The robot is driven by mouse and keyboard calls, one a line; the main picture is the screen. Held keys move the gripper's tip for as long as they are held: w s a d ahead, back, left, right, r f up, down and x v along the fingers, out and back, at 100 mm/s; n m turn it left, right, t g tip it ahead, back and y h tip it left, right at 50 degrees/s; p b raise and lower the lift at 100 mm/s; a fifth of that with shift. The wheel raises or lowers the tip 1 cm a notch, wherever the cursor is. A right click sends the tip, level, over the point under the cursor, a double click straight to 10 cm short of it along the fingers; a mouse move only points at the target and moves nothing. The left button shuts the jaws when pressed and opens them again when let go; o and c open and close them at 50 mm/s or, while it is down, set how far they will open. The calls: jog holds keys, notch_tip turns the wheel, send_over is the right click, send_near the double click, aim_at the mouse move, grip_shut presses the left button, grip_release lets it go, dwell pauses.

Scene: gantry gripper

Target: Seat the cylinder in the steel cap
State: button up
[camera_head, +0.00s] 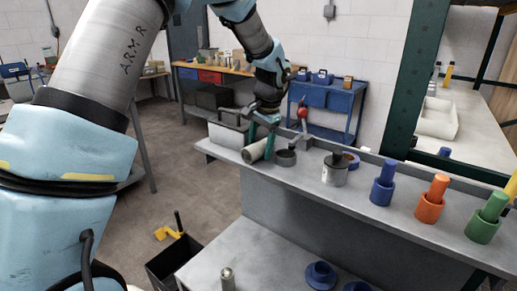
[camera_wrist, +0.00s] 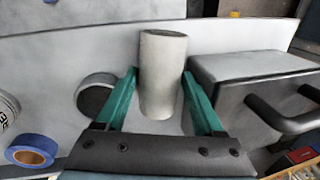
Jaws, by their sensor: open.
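The pale grey cylinder (camera_head: 256,151) is at the far left end of the upper grey shelf, lying or strongly tilted with one end toward the head camera. In the wrist view the cylinder (camera_wrist: 163,75) lies between my two green fingers. My gripper (camera_head: 262,127) is open around it, and the fingertips (camera_wrist: 158,78) are close to its sides; I cannot tell whether they touch. The steel cap (camera_head: 285,158) is a short dark round cup just right of the cylinder. In the wrist view the cap (camera_wrist: 97,96) is left of the left finger, with its opening visible.
A grey box (camera_head: 228,137) with a handle stands left of the cylinder, close to my gripper. Right of the cap are a metal can (camera_head: 334,172), a blue tape roll (camera_wrist: 31,150), and blue, orange and green pegs in cups (camera_head: 381,190). Bare shelf lies between can and cups.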

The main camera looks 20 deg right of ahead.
jog(key=shift+c, duration=0.3)
grip_shut()
dwell(0.4)
